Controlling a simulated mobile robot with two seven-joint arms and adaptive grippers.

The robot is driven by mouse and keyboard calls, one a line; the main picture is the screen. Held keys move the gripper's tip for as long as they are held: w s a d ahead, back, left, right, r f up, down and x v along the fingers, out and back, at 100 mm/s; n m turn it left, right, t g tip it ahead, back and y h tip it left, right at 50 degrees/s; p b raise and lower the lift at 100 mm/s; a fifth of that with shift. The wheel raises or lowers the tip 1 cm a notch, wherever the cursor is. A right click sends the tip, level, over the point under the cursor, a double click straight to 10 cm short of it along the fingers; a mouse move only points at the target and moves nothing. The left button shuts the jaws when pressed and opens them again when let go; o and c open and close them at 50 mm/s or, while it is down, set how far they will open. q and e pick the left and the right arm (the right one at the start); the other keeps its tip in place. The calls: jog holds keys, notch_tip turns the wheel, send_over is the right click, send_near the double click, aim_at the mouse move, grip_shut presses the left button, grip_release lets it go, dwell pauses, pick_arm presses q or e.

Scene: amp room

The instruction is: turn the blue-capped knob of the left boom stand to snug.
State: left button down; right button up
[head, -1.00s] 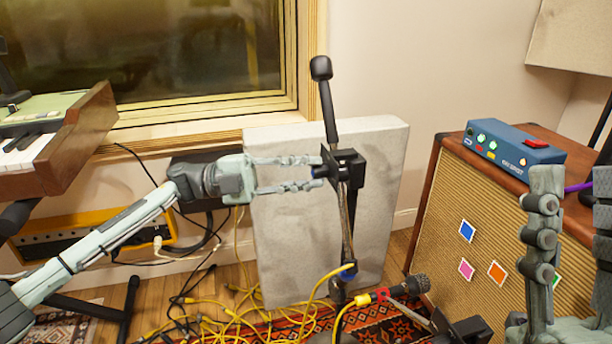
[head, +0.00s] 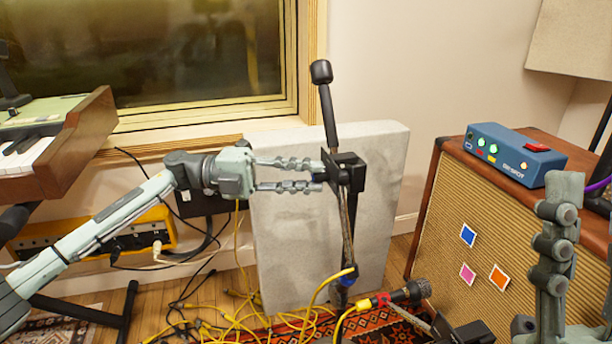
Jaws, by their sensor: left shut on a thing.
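The boom stand (head: 345,222) stands mid-view, with a black clutch block (head: 350,171) at its top and a dark boom end with a rounded weight (head: 321,72) rising above it. The blue-capped knob (head: 319,177) is on the left side of the block, mostly hidden between fingertips. My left gripper (head: 316,175) reaches in from the left, its two fingers level and closed on the knob. My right gripper (head: 556,250) is at the right edge, in front of the amp; its fingertips' opening is unclear.
A speaker amp (head: 450,235) with a blue pedal box (head: 515,153) on top stands at right. A microphone (head: 408,292) hangs low near the stand. Yellow cables (head: 235,318) lie on the floor. A grey panel (head: 290,230) stands behind the stand; a keyboard (head: 60,150) is at left.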

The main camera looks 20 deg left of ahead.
pick_arm(q)
jog(key=c, duration=1.3)
grip_release()
jog(key=v, duration=1.2)
